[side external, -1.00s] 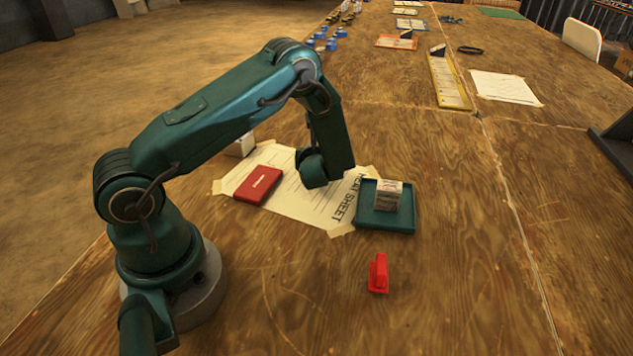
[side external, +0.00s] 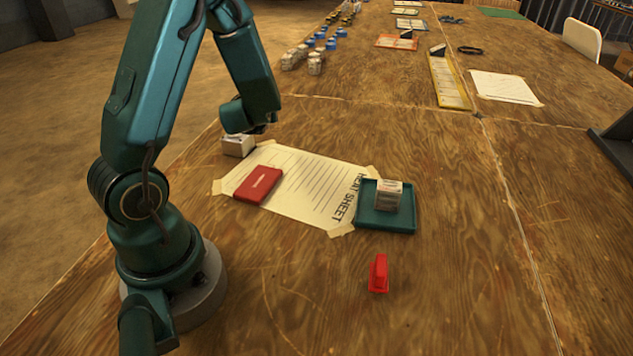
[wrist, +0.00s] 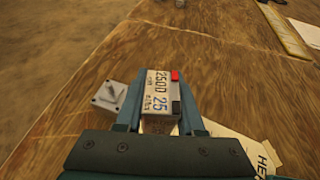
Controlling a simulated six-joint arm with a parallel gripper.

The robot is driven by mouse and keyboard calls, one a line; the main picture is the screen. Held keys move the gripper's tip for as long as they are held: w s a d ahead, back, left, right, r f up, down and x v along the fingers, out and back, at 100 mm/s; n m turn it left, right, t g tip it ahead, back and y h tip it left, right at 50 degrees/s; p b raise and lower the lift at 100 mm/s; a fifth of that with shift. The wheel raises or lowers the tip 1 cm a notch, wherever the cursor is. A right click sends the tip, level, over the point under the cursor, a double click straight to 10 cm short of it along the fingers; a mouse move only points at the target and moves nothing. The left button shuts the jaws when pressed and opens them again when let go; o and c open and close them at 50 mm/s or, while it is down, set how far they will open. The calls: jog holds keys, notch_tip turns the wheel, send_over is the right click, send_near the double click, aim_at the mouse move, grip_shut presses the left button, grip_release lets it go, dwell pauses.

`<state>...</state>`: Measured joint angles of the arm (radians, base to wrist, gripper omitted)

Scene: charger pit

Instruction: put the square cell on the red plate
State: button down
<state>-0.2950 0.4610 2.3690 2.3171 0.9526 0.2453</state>
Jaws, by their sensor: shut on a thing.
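My gripper (wrist: 160,112) is shut on the square cell (wrist: 159,90), a block with a pale label printed "2500" and "25" and red and black patches at one side. It is between the two fingers in the wrist view. In the side view my gripper (side external: 262,130) is over the table's left part, beyond the sheet, and the held cell is mostly hidden by it. The red plate (side external: 259,184), flat with white lettering, lies on the sheet's left part, nearer the camera than my gripper. Nothing lies on the plate.
A pale box (side external: 238,146) stands by my gripper; a pale box with a lever (wrist: 110,95) shows in the wrist view. A teal tray (side external: 371,221) holds another block (side external: 388,195). A red upright piece (side external: 378,273) stands in front. Several silver cylinders (side external: 314,64) stand farther back.

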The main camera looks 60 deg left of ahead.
jog(key=n+g+y, duration=0.2)
jog(key=n+g, duration=0.5)
send_over(253, 174)
jog(key=shift+f, duration=4.4)
jog(key=shift+f, duration=0.2)
jog(key=c, duration=0.5)
grip_release()
